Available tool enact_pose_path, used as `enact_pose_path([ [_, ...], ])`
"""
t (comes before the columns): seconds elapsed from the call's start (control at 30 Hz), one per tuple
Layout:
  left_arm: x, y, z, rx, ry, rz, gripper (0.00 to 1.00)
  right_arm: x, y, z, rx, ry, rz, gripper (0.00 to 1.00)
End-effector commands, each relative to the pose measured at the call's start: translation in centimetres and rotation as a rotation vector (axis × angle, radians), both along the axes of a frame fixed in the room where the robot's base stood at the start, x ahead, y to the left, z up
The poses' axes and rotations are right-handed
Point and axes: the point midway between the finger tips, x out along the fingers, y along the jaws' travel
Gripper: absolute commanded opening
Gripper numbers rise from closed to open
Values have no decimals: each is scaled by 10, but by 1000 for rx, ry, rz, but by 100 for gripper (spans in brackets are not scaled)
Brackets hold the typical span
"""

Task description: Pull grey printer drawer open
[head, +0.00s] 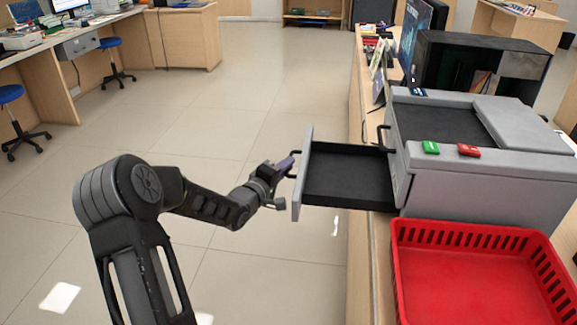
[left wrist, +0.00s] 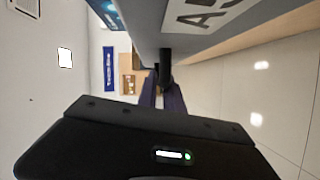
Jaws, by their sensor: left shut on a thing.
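The grey printer (head: 490,165) stands on the counter at the right in the head view. Its drawer (head: 345,180) is pulled well out toward the left, over the counter's edge, and its black inside looks empty. My left gripper (head: 287,166) is at the drawer's front panel (head: 302,176), shut on the dark handle (head: 292,176). In the left wrist view the purple-grey fingers (left wrist: 164,95) meet the dark handle (left wrist: 165,68) below the grey panel (left wrist: 215,20), which bears a partly seen label. My right gripper is not in view.
A red basket (head: 475,270) sits on the counter in front of the printer. A black box-like unit (head: 480,65) stands behind. The floor left of the drawer is clear.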

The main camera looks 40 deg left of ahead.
Motion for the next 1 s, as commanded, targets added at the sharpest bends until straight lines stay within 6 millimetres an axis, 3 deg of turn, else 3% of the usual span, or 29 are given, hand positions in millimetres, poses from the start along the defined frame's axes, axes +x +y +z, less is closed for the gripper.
enact_pose_path([
  [0.13, 0, 0, -2, -1, 3, 1, 0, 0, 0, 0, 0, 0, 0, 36],
  [0.17, 0, 0, -2, -1, 3, 1, 13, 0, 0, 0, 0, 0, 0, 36],
  [0.4, 0, 0, -1, 0, 1, 0, 33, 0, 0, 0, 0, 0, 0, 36],
  [0.77, -5, -1, 0, 0, 1, 0, 33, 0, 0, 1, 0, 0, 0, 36],
  [1.0, -39, -2, 3, 2, 3, 2, 33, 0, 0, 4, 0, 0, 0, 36],
])
